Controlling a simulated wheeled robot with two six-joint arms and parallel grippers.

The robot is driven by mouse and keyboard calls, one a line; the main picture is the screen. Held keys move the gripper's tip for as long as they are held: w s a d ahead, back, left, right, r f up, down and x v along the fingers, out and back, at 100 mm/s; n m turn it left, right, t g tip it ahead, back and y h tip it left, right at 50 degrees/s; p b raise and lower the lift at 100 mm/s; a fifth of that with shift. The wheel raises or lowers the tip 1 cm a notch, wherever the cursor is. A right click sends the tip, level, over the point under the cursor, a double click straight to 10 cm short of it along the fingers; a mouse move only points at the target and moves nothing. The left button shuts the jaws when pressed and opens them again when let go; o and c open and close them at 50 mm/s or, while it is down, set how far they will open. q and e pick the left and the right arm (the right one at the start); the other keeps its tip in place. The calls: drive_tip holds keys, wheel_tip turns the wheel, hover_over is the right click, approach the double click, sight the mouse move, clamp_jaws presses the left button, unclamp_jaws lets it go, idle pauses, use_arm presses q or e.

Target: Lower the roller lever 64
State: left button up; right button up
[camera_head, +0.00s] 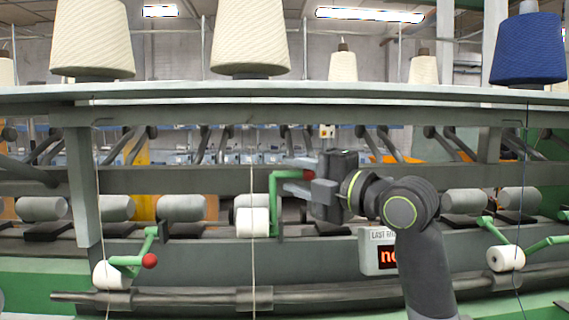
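A green roller lever (274,205) with a red ball knob (309,175) stands raised in the middle of the head view, its top arm pointing right. A white roller (253,222) sits beside its foot. My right gripper (293,176) comes in from the right at the knob. No number is readable on the lever. My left gripper is not in view.
Another green lever with a red knob (149,261) hangs lower at the left, by a white roller (112,275). A display box (379,252) sits below my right arm. Thin yarns run vertically, one (253,130) just left of the raised lever. Cones (249,40) stand on the shelf above.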

drive_tip(key=shift+p+x, duration=0.4)
drive_tip(key=shift+x, duration=1.1)
clamp_jaws()
